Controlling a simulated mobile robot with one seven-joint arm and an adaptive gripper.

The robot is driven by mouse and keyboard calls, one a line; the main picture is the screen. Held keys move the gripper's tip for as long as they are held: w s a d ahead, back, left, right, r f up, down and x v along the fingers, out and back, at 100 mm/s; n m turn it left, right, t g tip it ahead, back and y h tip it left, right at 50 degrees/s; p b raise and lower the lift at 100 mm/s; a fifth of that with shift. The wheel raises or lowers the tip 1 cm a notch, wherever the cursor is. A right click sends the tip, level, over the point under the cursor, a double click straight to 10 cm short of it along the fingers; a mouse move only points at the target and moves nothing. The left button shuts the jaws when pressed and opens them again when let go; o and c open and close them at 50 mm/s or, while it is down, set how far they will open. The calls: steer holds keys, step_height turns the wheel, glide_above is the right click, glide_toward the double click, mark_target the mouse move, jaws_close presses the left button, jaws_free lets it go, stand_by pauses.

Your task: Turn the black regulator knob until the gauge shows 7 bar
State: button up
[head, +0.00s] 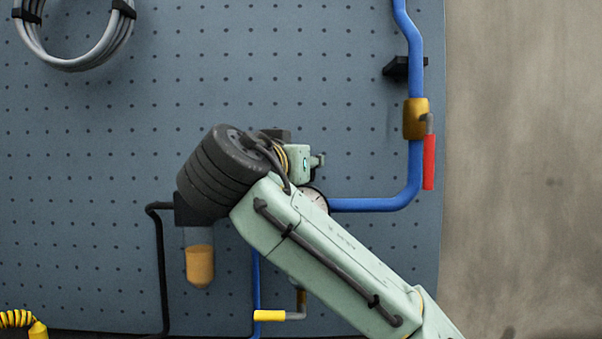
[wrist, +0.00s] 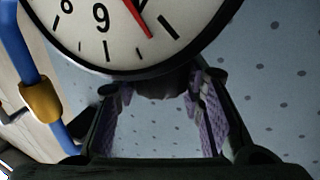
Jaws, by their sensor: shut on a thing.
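The round white gauge (wrist: 125,35) fills the top of the wrist view, cut off by the frame. That view looks upside down, so the numeral resembling a 9 seems to be an inverted 6. The red needle (wrist: 138,20) points between that numeral's mark and the long mark to its right, apparently below 6. The black knob (wrist: 165,84) is dark and partly hidden under the gauge. My gripper (wrist: 160,96) is shut on it with purple-padded fingers either side. In the head view my arm covers the knob and most of the gauge (head: 315,197).
A blue pipe (head: 375,205) runs right from the gauge and up past a brass valve (head: 415,118) with a red handle (head: 429,162). An amber bowl (head: 200,265) hangs at left, and a yellow-handled valve (head: 270,315) sits below. The upper pegboard (head: 250,70) is mostly clear.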

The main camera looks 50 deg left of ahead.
steer(key=m+h+b, duration=0.1)
steer(key=m+t+h+b, duration=0.1)
steer(key=h+b, duration=0.1)
steer(key=m+t+h+b, duration=0.1)
steer(key=h, duration=0.1)
steer(key=shift+f, duration=0.25)
steer(key=shift+s+a+f+m+h+b, duration=0.1)
steer(key=shift+a+m+h+b, duration=0.1)
steer(key=shift+m+h+b, duration=0.6)
steer(key=shift+d+m+t+h+b, duration=0.15)
steer(key=shift+m+t+h+b, duration=0.15)
steer(key=shift+m+h+b, duration=0.65)
steer(key=h, duration=0.1)
steer(key=m+h, duration=0.1)
steer(key=h, duration=0.1)
steer(key=shift+r+m+h, duration=0.25)
steer(key=shift+r, duration=0.05)
steer(key=shift+m+g+h+p, duration=0.35)
steer(key=shift+m+g+h, duration=0.25)
steer(key=shift+m+h, duration=0.85)
steer(key=shift+h, duration=0.55)
steer(key=o, duration=1.2)
steer(key=shift+c, duration=0.2)
